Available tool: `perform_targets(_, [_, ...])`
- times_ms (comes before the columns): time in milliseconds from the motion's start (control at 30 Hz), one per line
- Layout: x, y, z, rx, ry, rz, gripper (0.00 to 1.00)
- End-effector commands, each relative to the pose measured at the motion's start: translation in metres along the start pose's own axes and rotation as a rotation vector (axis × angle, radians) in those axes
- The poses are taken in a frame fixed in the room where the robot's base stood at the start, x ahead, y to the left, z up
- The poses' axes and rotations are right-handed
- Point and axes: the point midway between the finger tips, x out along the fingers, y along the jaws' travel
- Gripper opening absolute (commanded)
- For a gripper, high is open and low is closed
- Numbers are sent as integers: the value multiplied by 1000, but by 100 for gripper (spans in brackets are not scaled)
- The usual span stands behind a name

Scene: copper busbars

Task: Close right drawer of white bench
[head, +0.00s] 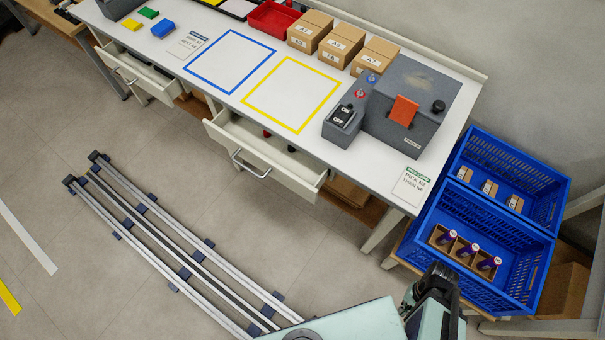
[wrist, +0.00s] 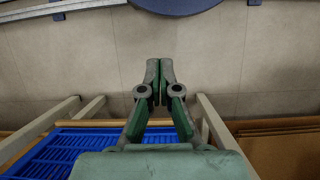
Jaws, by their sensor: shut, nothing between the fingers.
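The white bench (head: 305,110) runs across the upper part of the head view. Its right drawer (head: 285,178) is pulled out, with a metal bar handle (head: 249,166) on its front and a few small dark or red items partly visible inside. The left drawer (head: 139,78) of the bench is also pulled out. My gripper (wrist: 160,80) is in the wrist view, with its green-grey fingers together and nothing between them. It is over the floor near the blue crates, apart from the drawer. In the head view the arm is at the bottom right, well away from the right drawer's handle.
Blue crates (head: 505,205) stand right of the bench, holding small boxes and purple-topped items. Floor rails (head: 175,240) run in front of the bench. A grey switch box (head: 410,105) and cardboard boxes (head: 340,45) stand on top. Floor before the right drawer is clear.

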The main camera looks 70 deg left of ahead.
Motion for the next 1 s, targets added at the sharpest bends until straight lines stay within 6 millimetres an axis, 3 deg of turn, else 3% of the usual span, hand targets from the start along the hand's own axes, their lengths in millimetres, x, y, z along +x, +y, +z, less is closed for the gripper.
perform_targets(200, [-21,-55,-36,-224,81,111,0])
perform_targets(500, [-54,-146,-62,-577,190,263,0])
perform_targets(767, [-81,-239,-59,-922,281,407,0])
perform_targets(1000, [-104,-331,-33,-1264,364,555,0])
